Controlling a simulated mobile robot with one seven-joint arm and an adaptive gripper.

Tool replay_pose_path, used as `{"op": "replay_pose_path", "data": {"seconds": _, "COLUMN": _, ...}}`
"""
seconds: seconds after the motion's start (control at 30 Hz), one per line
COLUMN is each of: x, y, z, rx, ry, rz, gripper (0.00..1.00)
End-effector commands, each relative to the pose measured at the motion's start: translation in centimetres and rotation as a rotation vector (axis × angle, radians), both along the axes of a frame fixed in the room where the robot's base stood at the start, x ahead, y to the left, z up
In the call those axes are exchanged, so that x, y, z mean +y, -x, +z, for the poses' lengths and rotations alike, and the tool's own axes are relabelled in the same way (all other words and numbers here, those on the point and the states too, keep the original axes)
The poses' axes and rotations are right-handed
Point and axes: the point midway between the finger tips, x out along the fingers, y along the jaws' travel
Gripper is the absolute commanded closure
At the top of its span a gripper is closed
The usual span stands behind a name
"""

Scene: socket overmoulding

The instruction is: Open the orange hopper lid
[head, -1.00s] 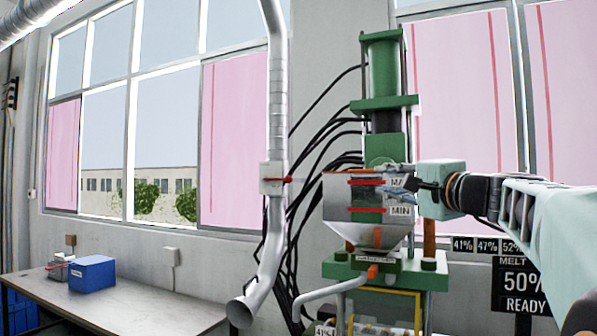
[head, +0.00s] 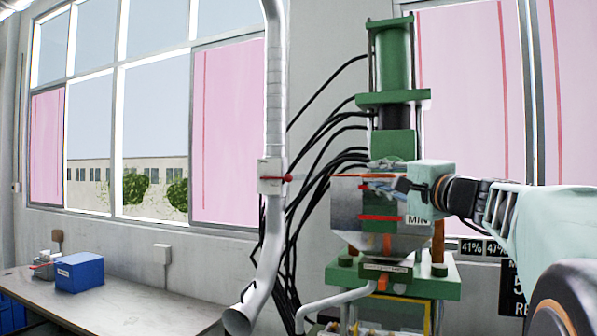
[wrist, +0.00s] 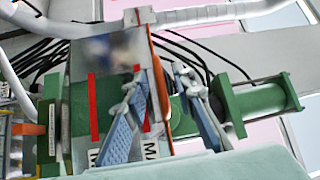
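The hopper (head: 346,215), a grey tapered bin with red level marks and a MIN label, stands on the green machine. Its orange lid (head: 350,175) shows as a thin edge along the top and looks closed. In the wrist view, turned on its side, the lid is an orange strip (wrist: 155,75) beside the hopper wall (wrist: 82,75). My gripper (head: 370,187) is at the hopper's upper front. Its two fingers (wrist: 160,76) are spread, one over the hopper wall and one beyond the lid edge. I cannot tell whether either finger touches the lid.
A metal duct (head: 275,110) and black hoses (head: 325,125) run left of the hopper. The green press column (head: 392,60) rises behind it. A workbench (head: 130,310) with a blue box (head: 79,271) is at far left. Display panels (head: 471,247) hang on the right, partly behind my arm.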

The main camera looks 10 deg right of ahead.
Motion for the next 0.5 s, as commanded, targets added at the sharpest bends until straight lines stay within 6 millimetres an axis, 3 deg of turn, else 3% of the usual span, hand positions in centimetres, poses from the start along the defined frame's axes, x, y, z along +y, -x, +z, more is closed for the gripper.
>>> {"op": "replay_pose_path", "data": {"seconds": 0.43, "x": -0.06, "y": -0.08, "z": 0.1, "rx": 0.0, "ry": 0.0, "rz": -0.001, "gripper": 0.76}}
{"op": "replay_pose_path", "data": {"seconds": 0.5, "x": -0.05, "y": -0.08, "z": 0.1, "rx": 0.0, "ry": 0.0, "rz": -0.001, "gripper": 0.83}}
